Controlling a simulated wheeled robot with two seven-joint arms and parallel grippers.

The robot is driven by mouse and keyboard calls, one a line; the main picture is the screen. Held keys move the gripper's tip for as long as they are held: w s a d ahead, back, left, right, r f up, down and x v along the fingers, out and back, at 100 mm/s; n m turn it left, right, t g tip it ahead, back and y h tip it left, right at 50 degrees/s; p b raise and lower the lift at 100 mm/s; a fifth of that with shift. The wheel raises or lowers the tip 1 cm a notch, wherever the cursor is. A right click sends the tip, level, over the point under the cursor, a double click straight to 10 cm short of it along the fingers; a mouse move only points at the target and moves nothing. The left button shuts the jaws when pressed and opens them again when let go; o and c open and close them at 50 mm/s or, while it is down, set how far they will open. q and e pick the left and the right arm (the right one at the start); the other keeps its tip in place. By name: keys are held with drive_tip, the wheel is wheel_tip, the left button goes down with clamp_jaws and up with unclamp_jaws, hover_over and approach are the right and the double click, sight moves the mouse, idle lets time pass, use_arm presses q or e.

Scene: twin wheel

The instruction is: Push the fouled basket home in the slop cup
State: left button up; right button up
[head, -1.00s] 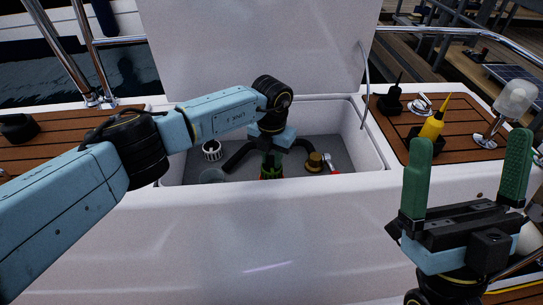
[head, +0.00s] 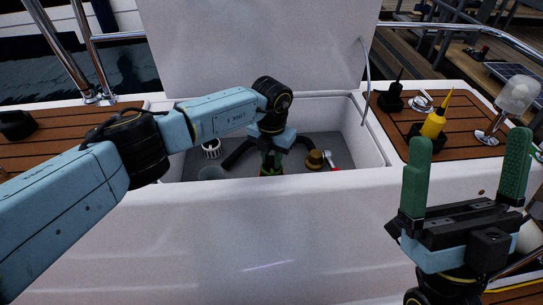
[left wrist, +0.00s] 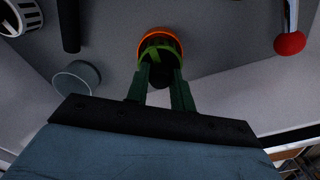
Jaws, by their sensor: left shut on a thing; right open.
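My left gripper (left wrist: 160,88) reaches down into the open white locker, fingers pointing down. It is shut on a dark green-stained round piece with a yellow-green rim, apparently the fouled basket (left wrist: 161,42). An orange ring shows around its far edge; whether the basket sits inside that ring or above it I cannot tell. In the head view the basket is mostly hidden by the arm and locker edge. A grey open cup (left wrist: 77,80), likely the slop cup, stands on the locker floor to the left, apart from the gripper. My right gripper (head: 465,185) is open and empty outside the locker.
A white slotted basket (head: 211,148) stands behind the grey cup. A brass-coloured piece (head: 314,160) and a red-ended tool (head: 331,161) lie right of my left gripper. The locker's front wall (head: 270,220) is close.

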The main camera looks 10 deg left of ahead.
sight(272, 159)
use_arm(q)
drive_tip(key=shift+f+b, duration=0.7)
drive_tip(key=shift+f, duration=0.7)
drive_tip(key=o, duration=1.1)
drive_tip(key=shift+c, duration=0.2)
drive_tip(key=shift+r, duration=0.15)
wheel_tip(272, 159, up, 13)
drive_tip(key=p, duration=0.6)
drive_tip(key=shift+p, duration=0.3)
